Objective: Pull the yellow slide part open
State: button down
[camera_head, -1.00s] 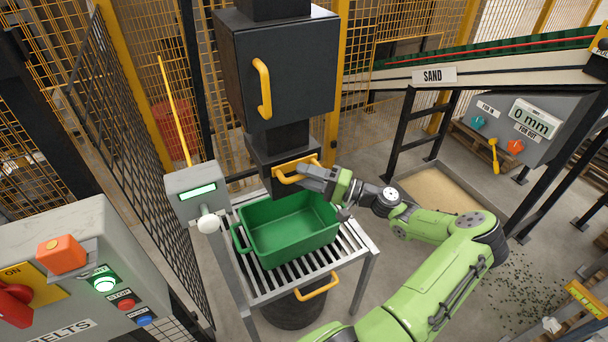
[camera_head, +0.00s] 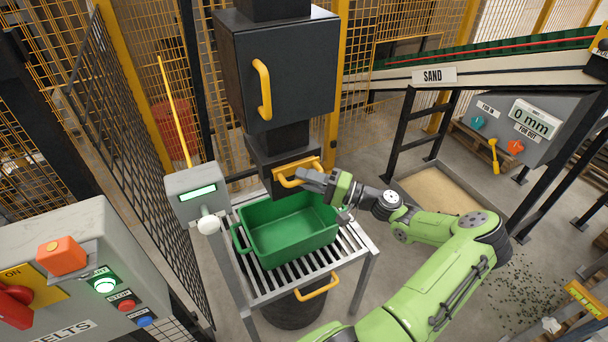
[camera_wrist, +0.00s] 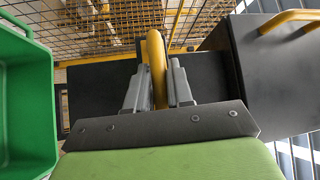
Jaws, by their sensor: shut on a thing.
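The yellow slide part (camera_head: 284,181) is a plate with a handle at the lower front of the black chute (camera_head: 262,157), above the green bin. My gripper (camera_head: 303,181) is at the handle from the right and is shut on it. In the wrist view the yellow handle (camera_wrist: 156,62) runs between the two grey fingers of my gripper (camera_wrist: 158,88). The inside of the chute behind the slide is hidden.
A green bin (camera_head: 243,238) stands on a slatted grey stand (camera_head: 258,294) just below my gripper. A grey display box (camera_head: 196,190) is to its left. The black hopper with another yellow handle (camera_head: 263,88) is above. Wire fencing is behind.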

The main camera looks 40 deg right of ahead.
aim_at(295, 183)
jog(key=s, duration=0.2)
jog(key=s+a, duration=0.1)
jog(key=shift+s, duration=0.4)
jog(key=c, duration=1.1)
grip_release()
jog(key=shift+w, duration=0.1)
jog(key=v, duration=1.5)
jog(key=shift+s+d, duration=0.2)
jog(key=shift+s, duration=0.15)
